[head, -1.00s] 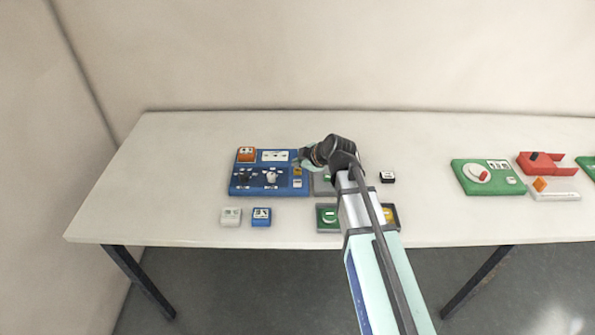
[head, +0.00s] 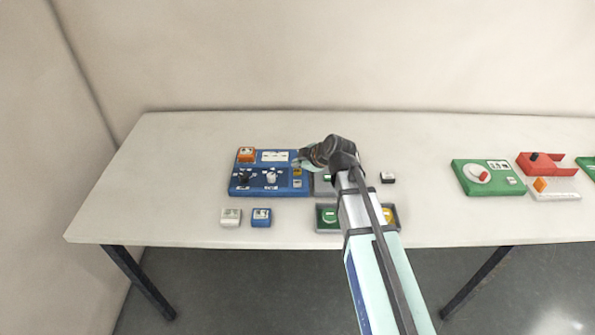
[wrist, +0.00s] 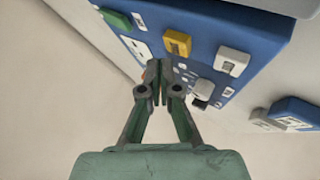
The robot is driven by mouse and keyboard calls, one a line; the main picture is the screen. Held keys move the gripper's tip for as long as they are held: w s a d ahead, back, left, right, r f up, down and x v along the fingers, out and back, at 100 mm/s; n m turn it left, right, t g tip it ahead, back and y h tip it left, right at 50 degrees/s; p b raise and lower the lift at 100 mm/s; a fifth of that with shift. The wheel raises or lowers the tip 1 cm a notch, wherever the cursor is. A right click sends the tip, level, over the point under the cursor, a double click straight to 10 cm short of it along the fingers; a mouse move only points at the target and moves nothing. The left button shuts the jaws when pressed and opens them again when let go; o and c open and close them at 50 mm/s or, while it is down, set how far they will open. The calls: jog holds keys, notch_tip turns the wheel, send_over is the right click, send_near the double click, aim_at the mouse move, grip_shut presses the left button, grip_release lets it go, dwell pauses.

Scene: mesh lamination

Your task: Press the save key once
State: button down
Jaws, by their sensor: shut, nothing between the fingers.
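A blue control panel (head: 236,190) lies on the table at centre left. Its right edge has a column of small keys: a yellow key (head: 297,170) and a white key (head: 297,183). In the wrist view a green key (wrist: 115,20), the yellow key (wrist: 177,42) and the white key (wrist: 232,62) stand in a row. The labels are too small to read, so I cannot tell which is the save key. My gripper (wrist: 157,76) is shut and empty, in front of the panel face in the wrist view. In the head view it (head: 301,162) is at the panel's upper right; contact cannot be told.
The panel also bears an orange block (head: 246,154), a dark knob (head: 245,178) and a pale knob (head: 271,177). A white block (head: 231,217) and a blue block (head: 261,217) lie in front. A grey tray (head: 398,217) is beneath my arm. A green device (head: 487,178) stands right.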

aim_at(298, 171)
jog(key=shift+f, duration=0.15)
jog(key=shift+f+b, duration=0.3)
jog(key=shift+b, duration=0.3)
jog(key=shift+f+b, duration=0.45)
jog(key=shift+b, duration=0.1)
dwell(0.5)
jog(key=shift+r, duration=0.15)
dwell(0.3)
jog(key=shift+r, duration=0.75)
jog(key=shift+r, duration=0.1)
jog(key=shift+r+p, duration=1.1)
jog(key=shift+r, duration=1.3)
jog(key=shift+a, duration=0.1)
